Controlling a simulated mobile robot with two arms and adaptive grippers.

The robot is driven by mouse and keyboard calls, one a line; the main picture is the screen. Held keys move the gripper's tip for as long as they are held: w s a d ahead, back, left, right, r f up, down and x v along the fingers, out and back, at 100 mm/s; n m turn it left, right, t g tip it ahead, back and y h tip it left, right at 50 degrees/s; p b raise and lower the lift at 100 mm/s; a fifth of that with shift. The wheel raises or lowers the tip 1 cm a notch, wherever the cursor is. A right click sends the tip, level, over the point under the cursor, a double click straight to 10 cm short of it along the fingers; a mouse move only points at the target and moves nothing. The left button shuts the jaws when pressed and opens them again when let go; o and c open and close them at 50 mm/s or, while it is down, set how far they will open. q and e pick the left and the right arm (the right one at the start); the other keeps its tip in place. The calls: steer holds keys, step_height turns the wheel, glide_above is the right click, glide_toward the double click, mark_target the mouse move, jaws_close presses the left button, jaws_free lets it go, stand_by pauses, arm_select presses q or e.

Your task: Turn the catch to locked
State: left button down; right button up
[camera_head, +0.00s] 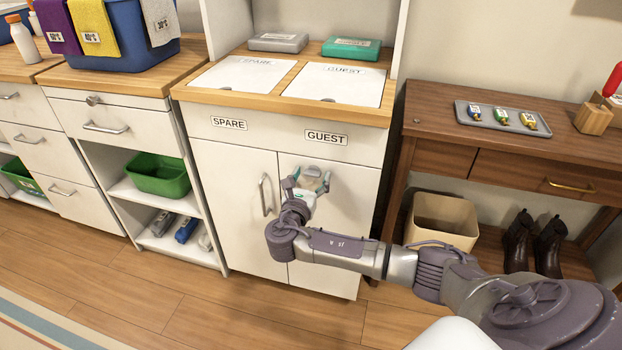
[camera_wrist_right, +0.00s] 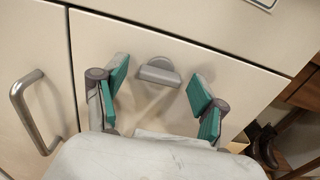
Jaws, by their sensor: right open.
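The grey catch (camera_wrist_right: 159,72) sits on the upper part of the right-hand white cabinet door (camera_wrist_right: 215,68). Its grip lies roughly crosswise in the right wrist view. In the right wrist view the gripper (camera_wrist_right: 159,87) is open, with one teal-padded finger on each side of the catch. I see nothing between the pads but the catch beyond them; no contact shows. My left gripper is not in view.
A bar handle (camera_head: 265,194) stands out from the left-hand door; it also shows in the wrist view (camera_wrist_right: 35,112). A tan bin (camera_head: 441,222) and dark boots (camera_head: 533,243) stand under the wooden table to the right.

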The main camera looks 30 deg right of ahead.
steer(key=shift+c, duration=0.4)
steer(key=c, duration=1.1)
steer(key=shift+o, duration=0.2)
